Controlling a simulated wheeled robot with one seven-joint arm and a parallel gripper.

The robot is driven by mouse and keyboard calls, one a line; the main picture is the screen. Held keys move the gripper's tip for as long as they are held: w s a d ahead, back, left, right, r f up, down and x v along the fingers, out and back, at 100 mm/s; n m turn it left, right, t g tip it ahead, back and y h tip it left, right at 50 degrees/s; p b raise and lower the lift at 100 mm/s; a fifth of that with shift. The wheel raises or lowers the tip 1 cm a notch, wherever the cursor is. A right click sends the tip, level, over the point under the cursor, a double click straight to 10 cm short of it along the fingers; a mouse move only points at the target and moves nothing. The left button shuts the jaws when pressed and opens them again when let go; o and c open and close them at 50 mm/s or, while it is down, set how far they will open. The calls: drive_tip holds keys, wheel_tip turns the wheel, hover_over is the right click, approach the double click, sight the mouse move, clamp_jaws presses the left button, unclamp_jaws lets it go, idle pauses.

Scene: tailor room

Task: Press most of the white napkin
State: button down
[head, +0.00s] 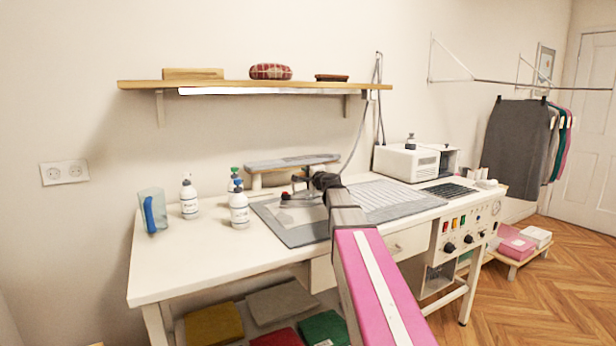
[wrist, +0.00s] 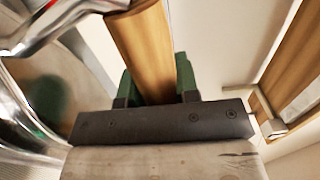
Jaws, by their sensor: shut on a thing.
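The white napkin (head: 297,217) looks like a pale flat patch on the grey pressing mat (head: 270,221) on the worktable. An iron (head: 302,193) is over the napkin's far part. I cannot tell whether its sole touches the cloth. My gripper (head: 322,182) is shut on the iron's wooden handle. In the wrist view, the handle (wrist: 147,45) sits between the green finger pads of my gripper (wrist: 155,82), and shiny metal of the iron (wrist: 45,38) fills the left side.
A small raised board (head: 290,161) is behind the iron. A white machine (head: 405,163) stands at the back right. A shelf (head: 215,86) hangs above.

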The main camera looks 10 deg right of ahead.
drive_tip(key=shift+x, duration=1.6)
drive_tip(key=shift+r, duration=0.1)
drive_tip(key=s+a, duration=0.2)
drive_tip(key=a, duration=0.4)
drive_tip(key=shift+a, duration=0.2)
idle(1.0)
drive_tip(key=shift+s, duration=0.2)
drive_tip(key=v, duration=0.9)
idle(2.1)
drive_tip(key=shift+s, duration=0.2)
idle(0.3)
